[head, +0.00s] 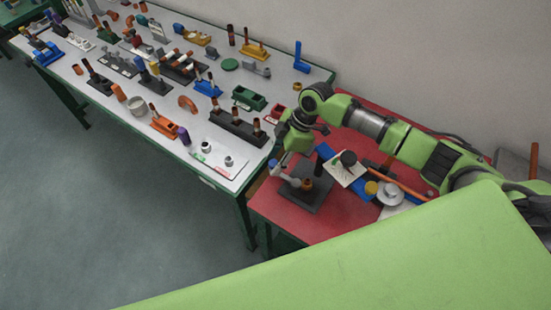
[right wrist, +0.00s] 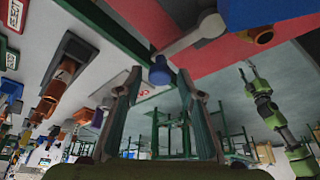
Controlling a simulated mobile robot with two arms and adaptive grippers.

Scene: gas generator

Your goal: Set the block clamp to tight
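The block clamp (head: 312,200) sits on the red table top. It has a dark square base, an orange-brown round piece (head: 306,184) and a grey lever (head: 290,180) with a blue knob (head: 275,168). The lever points toward the upper left. My right gripper (head: 281,158) is beside the blue knob. In the right wrist view, its two fingers (right wrist: 159,77) are apart, with the blue knob (right wrist: 160,70) between or just beyond the tips and gaps on both sides. The grey lever (right wrist: 195,36) runs up and right from the knob. My left gripper is not in view.
On the red table (head: 265,202), a white plate with a black knob (head: 348,158) and a white round part (head: 390,193) stand right of the clamp. The white table (head: 110,100) at left holds many fixtures. A large green surface (head: 400,265) fills the lower right.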

